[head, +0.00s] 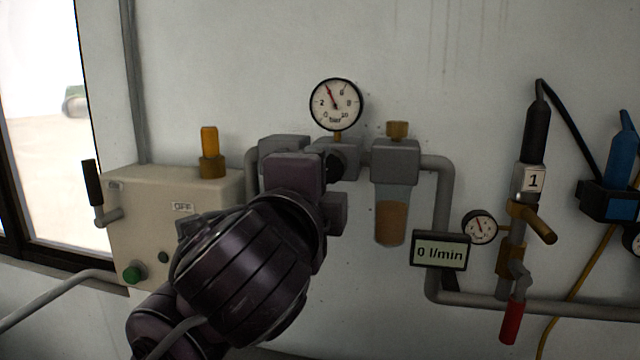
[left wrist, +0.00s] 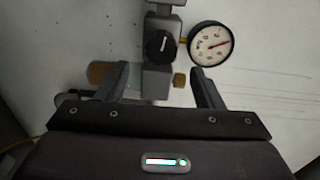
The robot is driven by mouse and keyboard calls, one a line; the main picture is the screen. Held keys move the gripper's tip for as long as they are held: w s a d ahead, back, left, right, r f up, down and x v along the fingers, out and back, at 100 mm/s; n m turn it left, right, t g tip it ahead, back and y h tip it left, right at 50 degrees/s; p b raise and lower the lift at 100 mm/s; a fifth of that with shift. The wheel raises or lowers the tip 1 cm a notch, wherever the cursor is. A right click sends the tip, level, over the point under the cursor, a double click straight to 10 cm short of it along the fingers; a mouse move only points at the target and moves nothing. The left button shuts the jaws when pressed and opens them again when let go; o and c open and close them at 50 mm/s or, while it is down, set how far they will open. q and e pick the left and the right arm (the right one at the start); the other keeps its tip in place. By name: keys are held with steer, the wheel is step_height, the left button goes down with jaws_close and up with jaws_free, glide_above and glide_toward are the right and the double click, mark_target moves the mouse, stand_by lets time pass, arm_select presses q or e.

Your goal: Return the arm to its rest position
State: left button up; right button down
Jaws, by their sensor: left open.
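My left arm comes in from the lower left in the head view, and its gripper (head: 297,172) is in front of the pipe fittings below the round pressure gauge (head: 336,104). In the left wrist view my left gripper (left wrist: 160,75) is open, with one finger on each side of a grey fitting. A black knob (left wrist: 160,46) with a white mark is just beyond the fingertips. The gauge also shows in the left wrist view (left wrist: 210,41). Nothing is held. Contact with the fitting cannot be told. My right gripper is not in view.
A beige box (head: 140,205) with a lever and an OFF label is left of my arm. A filter bowl (head: 391,215) and a display (head: 440,251) reading 0 l/min are to the right. A red-handled valve (head: 512,320) is farther right. A pipe runs low along the wall.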

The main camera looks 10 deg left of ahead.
arm_select(q)
step_height(320, 180, down, 24)
steer(key=w+a+n+g, duration=0.1)
steer(key=a+n+g, duration=0.2)
steer(key=n+g, duration=0.4)
steer(key=s+a+f+n+g, duration=0.35)
steer(key=s+f, duration=0.45)
steer(key=f, duration=0.4)
steer(key=s+a+f+n+g, duration=0.2)
steer(key=s+f+n+g, duration=0.25)
steer(key=s+f, duration=0.6)
steer(key=s+f+x, duration=0.1)
steer(key=s+x, duration=0.2)
steer(key=x, duration=1)
steer(key=s+x, duration=0.2)
steer(key=x, duration=1.2)
steer(key=s+a+f+g, duration=0.1)
steer(key=s+f, duration=1)
steer(key=f, duration=0.1)
steer(key=s+a+f+g, duration=0.1)
steer(key=s+a+f, duration=0.1)
steer(key=s+f, duration=0.9)
steer(key=shift+a+f, duration=0.25)
steer(key=shift+f, duration=0.1)
